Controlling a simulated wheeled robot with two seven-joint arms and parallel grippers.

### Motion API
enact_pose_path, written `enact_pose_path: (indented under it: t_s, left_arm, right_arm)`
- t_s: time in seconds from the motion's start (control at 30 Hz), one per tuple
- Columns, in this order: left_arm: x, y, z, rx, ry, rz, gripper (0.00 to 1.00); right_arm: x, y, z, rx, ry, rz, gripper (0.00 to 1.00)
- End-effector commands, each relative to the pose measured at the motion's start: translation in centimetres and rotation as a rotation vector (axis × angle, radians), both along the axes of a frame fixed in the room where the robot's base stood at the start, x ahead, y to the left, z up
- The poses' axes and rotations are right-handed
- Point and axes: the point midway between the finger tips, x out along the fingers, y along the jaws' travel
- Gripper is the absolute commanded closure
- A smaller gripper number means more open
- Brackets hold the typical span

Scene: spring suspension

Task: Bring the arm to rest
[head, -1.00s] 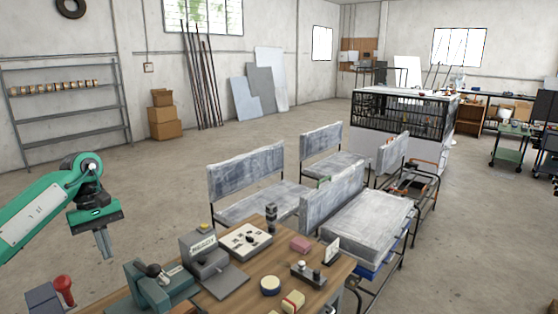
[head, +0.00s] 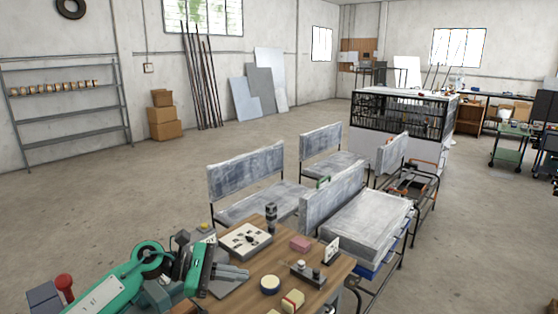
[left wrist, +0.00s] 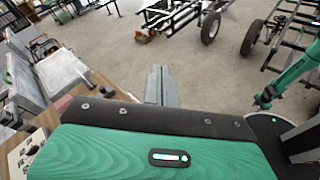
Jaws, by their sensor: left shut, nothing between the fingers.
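My left gripper (head: 242,273) is over the near left part of the wooden table (head: 333,283) in the head view. Its grey fingers are together and point to the right, with nothing between them. In the left wrist view the closed fingers (left wrist: 161,86) stick out past the dark edge of the green gripper body. Part of my left arm comes in from the lower left and hides part of the table and the things there. A green arm link shows at the right of the left wrist view; I make out no right gripper.
The table holds a white panel with knobs (head: 246,239), a dark upright cylinder (head: 271,215), a pink block (head: 300,244), a yellow-rimmed round tin (head: 270,284) and a small metal fixture (head: 308,272). Grey padded benches (head: 246,176) stand behind. Open floor lies at the left.

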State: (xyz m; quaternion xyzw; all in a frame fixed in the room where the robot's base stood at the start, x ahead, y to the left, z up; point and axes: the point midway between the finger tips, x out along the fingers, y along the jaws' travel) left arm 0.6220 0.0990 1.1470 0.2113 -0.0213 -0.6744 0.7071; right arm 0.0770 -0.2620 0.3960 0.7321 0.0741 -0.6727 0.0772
Motion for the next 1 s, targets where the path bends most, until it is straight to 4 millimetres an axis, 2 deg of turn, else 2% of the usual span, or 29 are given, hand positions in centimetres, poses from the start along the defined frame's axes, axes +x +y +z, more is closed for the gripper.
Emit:
enact_pose_path:
  t_s: [0.03,0.1,0.23,0.37,0.5,0.67,0.77,0.87,1.0]
  left_arm:
    - [-0.7,-1.4,0.3,-0.105,0.066,0.045,1.00]
    - [-1.1,-2.8,1.2,-0.258,0.169,0.118,1.00]
    - [-1.6,-3.5,2.7,-0.537,0.389,0.256,1.00]
    - [-1.6,-2.6,3.2,-0.812,0.639,0.398,1.00]
    - [-1.7,0.0,2.2,-1.097,0.926,0.554,1.00]
    - [-2.6,3.8,-1.4,-1.414,1.268,0.746,1.00]
    - [-4.0,6.2,-4.6,-1.606,1.480,0.874,1.00]
    - [-6.2,8.5,-8.4,-1.796,1.682,1.015,1.00]
    - [-11.0,11.0,-13.9,-2.057,1.942,1.238,1.00]
  right_arm:
    - [0.2,0.0,0.0,0.000,-0.002,0.000,0.64]
    - [0.3,0.0,0.0,0.000,-0.004,0.000,0.64]
    - [0.3,0.0,0.0,0.000,-0.004,0.000,0.64]
    - [0.4,-0.1,0.0,-0.001,-0.004,0.000,0.64]
    - [0.4,-0.1,0.0,-0.002,-0.006,0.001,0.64]
    - [0.5,-0.2,0.0,-0.002,-0.006,0.001,0.64]
    - [0.5,-0.2,0.0,-0.002,-0.006,0.001,0.64]
    - [0.5,-0.2,0.0,-0.002,-0.007,0.001,0.64]
    - [0.5,-0.2,0.0,-0.002,-0.007,0.001,0.64]
